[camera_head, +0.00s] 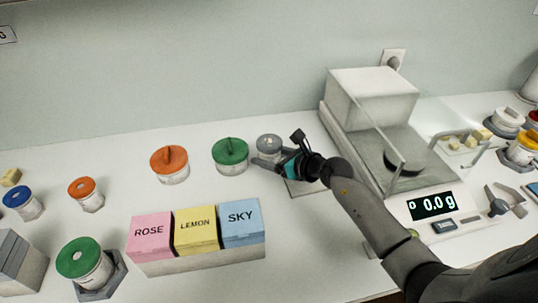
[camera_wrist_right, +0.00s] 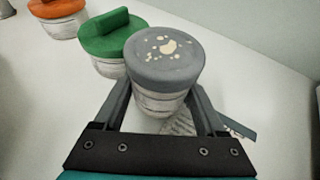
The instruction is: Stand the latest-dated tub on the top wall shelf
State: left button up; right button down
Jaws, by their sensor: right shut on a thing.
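My right gripper (camera_head: 279,154) is shut on a small grey-lidded tub (camera_head: 269,142) on the counter near the back wall. In the right wrist view this tub (camera_wrist_right: 165,60) sits upright between the fingers, with pale specks on its lid; I cannot tell whether it touches the counter. A green-lidded tub (camera_head: 230,155) and an orange-lidded tub (camera_head: 169,164) stand to its left. Smaller orange-lidded (camera_head: 86,194) and blue-lidded (camera_head: 22,202) tubs stand further left, with another green-lidded tub (camera_head: 84,262) in front. No date is readable. The top wall shelf and left gripper are out of view.
A box with ROSE, LEMON and SKY blocks (camera_head: 196,262) stands in front of the tubs. A scale (camera_head: 432,206) reading 0.0 g and a white machine (camera_head: 371,97) stand right of the gripper. More tubs (camera_head: 520,150) are at far right. The back wall is bare above the tubs.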

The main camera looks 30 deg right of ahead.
jog(key=shift+f, duration=0.3)
grip_release()
jog(key=shift+r, duration=0.1)
jog(key=shift+r, duration=0.3)
jog(key=p+v, duration=0.2)
jog(key=v, duration=1)
jog(key=shift+r, duration=0.2)
jog(key=shift+p, duration=0.3)
